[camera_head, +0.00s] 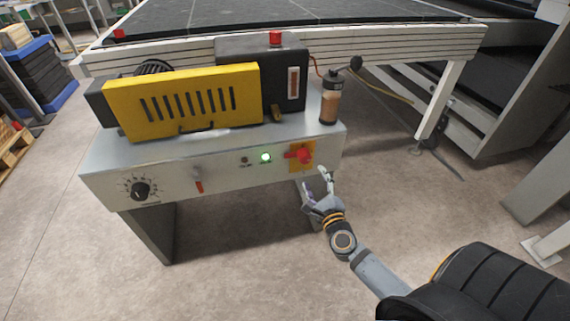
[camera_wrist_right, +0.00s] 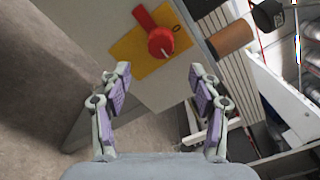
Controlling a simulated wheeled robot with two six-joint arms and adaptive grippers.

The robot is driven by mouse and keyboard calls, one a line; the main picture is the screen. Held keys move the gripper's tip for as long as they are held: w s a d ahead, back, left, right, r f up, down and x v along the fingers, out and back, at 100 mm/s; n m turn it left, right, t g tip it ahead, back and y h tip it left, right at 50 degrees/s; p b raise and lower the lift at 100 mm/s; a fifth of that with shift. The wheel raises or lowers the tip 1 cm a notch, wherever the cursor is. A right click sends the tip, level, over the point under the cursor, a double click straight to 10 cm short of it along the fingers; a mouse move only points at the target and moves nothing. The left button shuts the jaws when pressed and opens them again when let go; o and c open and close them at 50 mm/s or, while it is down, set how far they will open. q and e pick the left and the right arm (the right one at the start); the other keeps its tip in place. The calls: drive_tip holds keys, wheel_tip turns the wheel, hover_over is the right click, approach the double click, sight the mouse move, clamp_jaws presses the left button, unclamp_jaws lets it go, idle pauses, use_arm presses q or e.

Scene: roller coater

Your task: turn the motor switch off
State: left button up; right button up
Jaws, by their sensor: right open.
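The motor switch (camera_head: 303,155) is a red rotary handle on a yellow plate, at the right end of the machine's front panel. In the right wrist view, the red switch (camera_wrist_right: 159,40) sits on its yellow plate (camera_wrist_right: 130,47), ahead of my fingers and above the gap between them. A green lamp (camera_head: 265,157) glows left of the switch. My right gripper (camera_head: 317,188) is open and empty, just below and right of the switch, apart from it. In the right wrist view its two fingers (camera_wrist_right: 160,85) are spread wide. My left gripper is not in view.
A black dial (camera_head: 140,190) and a small red lever (camera_head: 198,186) are on the same panel (camera_head: 225,173). A yellow guard (camera_head: 185,102), a brown bottle (camera_head: 330,102) and a red button (camera_head: 275,38) are above. The floor in front is clear.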

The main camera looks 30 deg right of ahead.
sight(306, 160)
drive_tip(key=x, duration=1)
drive_tip(key=shift+a, duration=0.1)
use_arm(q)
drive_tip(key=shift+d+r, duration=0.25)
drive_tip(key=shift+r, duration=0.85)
use_arm(e)
drive_tip(key=shift+w, duration=0.25)
drive_tip(key=c, duration=1.1)
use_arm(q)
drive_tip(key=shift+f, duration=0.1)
use_arm(e)
drive_tip(key=shift+c, duration=0.2)
